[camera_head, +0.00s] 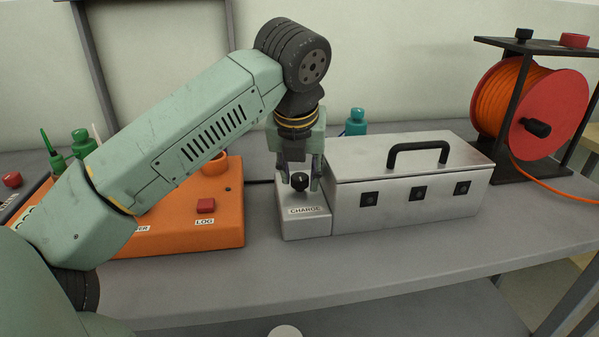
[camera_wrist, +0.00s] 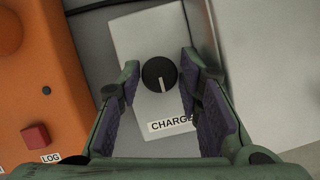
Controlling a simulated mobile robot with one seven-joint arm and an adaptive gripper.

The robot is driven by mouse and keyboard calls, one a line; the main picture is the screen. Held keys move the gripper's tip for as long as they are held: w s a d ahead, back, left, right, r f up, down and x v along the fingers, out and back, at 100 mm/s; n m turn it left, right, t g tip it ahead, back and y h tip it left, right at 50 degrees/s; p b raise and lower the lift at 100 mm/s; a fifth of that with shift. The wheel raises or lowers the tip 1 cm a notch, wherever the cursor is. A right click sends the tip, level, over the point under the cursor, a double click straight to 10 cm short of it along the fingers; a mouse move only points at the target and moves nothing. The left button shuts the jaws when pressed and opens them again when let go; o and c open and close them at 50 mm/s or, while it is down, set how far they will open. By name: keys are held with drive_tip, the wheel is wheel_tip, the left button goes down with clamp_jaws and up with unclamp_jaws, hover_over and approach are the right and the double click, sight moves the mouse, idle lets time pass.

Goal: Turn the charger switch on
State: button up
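The charger switch is a black round knob (camera_wrist: 159,74) with a white pointer line, on a pale box (camera_wrist: 137,35) labelled "CHARGE". In the wrist view the line points down toward the label. In the head view the knob (camera_head: 299,181) sits on top of the small box (camera_head: 305,222) beside the silver case. My gripper (camera_wrist: 160,82) is open, pointing down, with a finger on each side of the knob. Gaps show between the knob and both fingers in the wrist view. I cannot tell exactly how deep the fingertips are around it.
A silver case (camera_head: 410,170) with a black handle stands directly right of the charger box. An orange box (camera_head: 200,232) with a red button (camera_head: 206,205) labelled "LOG" lies to the left. A cable reel (camera_head: 530,110) stands at the right. The bench front (camera_head: 400,265) is clear.

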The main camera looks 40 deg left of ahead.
clamp_jaws()
drive_tip(key=shift+m, duration=0.4)
drive_tip(key=m+h, duration=0.1)
drive_tip(key=m, duration=0.1)
drive_tip(key=shift+a+m+t, duration=0.1)
drive_tip(key=shift+m+t, duration=0.2)
drive_tip(key=shift+m, duration=0.1)
drive_tip(key=m+h, duration=0.1)
drive_tip(key=m, duration=0.2)
drive_tip(key=shift+a+m+h, duration=0.1)
drive_tip(key=shift+m+h, duration=0.3)
drive_tip(key=m+h+p, duration=0.1)
drive_tip(key=m, duration=0.1)
drive_tip(key=m+h+p, duration=0.1)
drive_tip(key=m, duration=0.2)
drive_tip(key=shift+a+r, duration=0.1)
drive_tip(key=m+p, duration=0.1)
drive_tip(key=m, duration=0.1)
drive_tip(key=m+g+h, duration=0.1)
drive_tip(key=m, duration=0.2)
drive_tip(key=shift+w+a+g+h+p, duration=0.1)
drive_tip(key=shift+g+h+p, duration=0.2)
drive_tip(key=shift+p, duration=0.05)
drive_tip(key=shift+m, duration=0.4)
